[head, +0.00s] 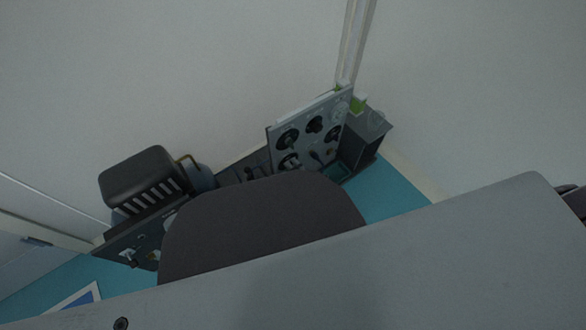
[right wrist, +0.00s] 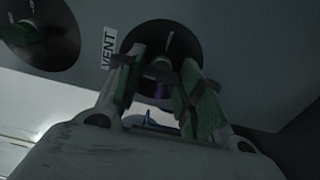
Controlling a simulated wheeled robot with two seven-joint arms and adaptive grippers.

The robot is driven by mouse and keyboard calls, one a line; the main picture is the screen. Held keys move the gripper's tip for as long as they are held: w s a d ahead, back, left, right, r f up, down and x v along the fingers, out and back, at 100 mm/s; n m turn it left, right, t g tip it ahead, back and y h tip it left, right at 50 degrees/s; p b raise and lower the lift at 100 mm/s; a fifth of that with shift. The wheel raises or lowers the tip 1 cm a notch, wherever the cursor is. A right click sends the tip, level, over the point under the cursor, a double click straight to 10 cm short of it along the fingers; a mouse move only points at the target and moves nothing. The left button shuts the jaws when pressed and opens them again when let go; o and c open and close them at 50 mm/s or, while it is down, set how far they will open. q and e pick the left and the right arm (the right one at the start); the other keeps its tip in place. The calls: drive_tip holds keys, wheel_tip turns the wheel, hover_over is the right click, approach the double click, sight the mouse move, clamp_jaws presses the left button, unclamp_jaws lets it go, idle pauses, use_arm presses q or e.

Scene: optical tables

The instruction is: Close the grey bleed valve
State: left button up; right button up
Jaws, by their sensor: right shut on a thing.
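In the right wrist view a valve with a round black disc (right wrist: 183,42) sits on a grey panel, beside a label reading VENT. Its small grey handle (right wrist: 161,64) is between the fingertips of my right gripper (right wrist: 163,80), which is shut on it. The green-padded fingers partly hide the handle, so its exact angle is hard to tell. I cannot read the word "bleed" anywhere. In the head view the upright grey panel (head: 307,117) carries several dark round knobs. My left gripper is not in view.
In the head view a dark box (head: 362,142) stands right of the panel, and a dark slotted unit (head: 140,180) stands left. My grey arm hides much of the teal tabletop (head: 393,192).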

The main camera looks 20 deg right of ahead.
drive_tip(key=shift+f, duration=0.1)
drive_tip(key=o, duration=1)
drive_tip(key=shift+s, duration=0.1)
drive_tip(key=shift+v, duration=5.9)
